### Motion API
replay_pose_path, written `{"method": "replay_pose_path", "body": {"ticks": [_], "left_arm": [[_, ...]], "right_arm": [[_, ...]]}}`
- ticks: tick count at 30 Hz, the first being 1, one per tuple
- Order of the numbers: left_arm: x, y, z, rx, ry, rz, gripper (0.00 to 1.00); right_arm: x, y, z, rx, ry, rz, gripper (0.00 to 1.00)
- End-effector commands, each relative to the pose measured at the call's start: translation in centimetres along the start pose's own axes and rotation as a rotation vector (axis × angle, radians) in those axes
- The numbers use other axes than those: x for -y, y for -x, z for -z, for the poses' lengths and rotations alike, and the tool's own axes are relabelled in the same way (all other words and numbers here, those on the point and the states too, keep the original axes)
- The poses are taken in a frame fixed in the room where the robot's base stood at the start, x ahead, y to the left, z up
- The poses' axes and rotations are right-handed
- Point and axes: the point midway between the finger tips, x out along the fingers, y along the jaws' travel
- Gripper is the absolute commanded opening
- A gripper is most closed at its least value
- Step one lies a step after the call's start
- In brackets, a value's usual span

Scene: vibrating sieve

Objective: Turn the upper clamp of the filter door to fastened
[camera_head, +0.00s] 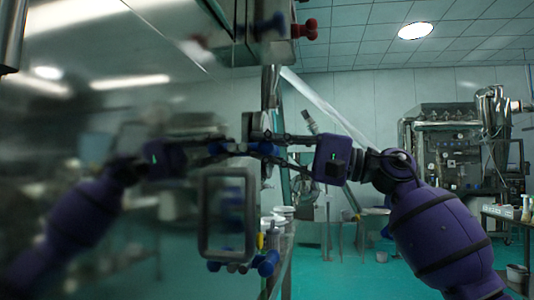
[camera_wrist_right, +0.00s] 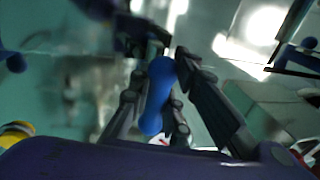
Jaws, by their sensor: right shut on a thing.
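The filter door, with its dark-framed window (camera_head: 203,222), stands at the centre of the head view on a shiny metal wall. My right gripper (camera_head: 274,143) reaches in from the right, at the upper clamp just above the window. In the right wrist view the clamp's blue handle (camera_wrist_right: 157,95) lies lengthwise between the fingers of my right gripper (camera_wrist_right: 162,62), which is shut on it. In the head view the fingers hide most of this clamp, so its angle is hard to tell. The blurred purple arm at left looks like a reflection of my right arm. My left gripper does not show.
Blue lower knobs (camera_head: 266,266) sit below the window. Red knobs (camera_head: 306,29) and a blue knob are on the metal housing overhead. A steel machine (camera_head: 448,145) and a table stand far back at right. The green floor between is mostly clear.

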Motion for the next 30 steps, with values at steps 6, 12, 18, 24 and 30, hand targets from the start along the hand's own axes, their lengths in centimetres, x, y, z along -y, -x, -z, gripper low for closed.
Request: {"method": "replay_pose_path", "body": {"ticks": [6, 12, 18, 24, 30], "left_arm": [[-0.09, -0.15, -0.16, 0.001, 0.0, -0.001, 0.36], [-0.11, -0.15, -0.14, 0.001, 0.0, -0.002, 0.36], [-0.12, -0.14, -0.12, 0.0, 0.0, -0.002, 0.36], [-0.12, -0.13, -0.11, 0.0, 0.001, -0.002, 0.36], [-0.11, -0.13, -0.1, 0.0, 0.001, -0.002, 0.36]], "right_arm": [[-0.18, 0.01, 0.03, 0.009, 0.041, -0.001, 0.0], [-0.17, 0.01, 0.01, 0.01, 0.049, -0.002, 0.0], [-0.18, 0.01, 0.01, 0.01, 0.049, -0.002, 0.0], [-0.18, 0.01, 0.01, 0.01, 0.048, -0.002, 0.36], [-0.14, 0.02, 0.02, 0.009, 0.048, -0.001, 0.36]]}}
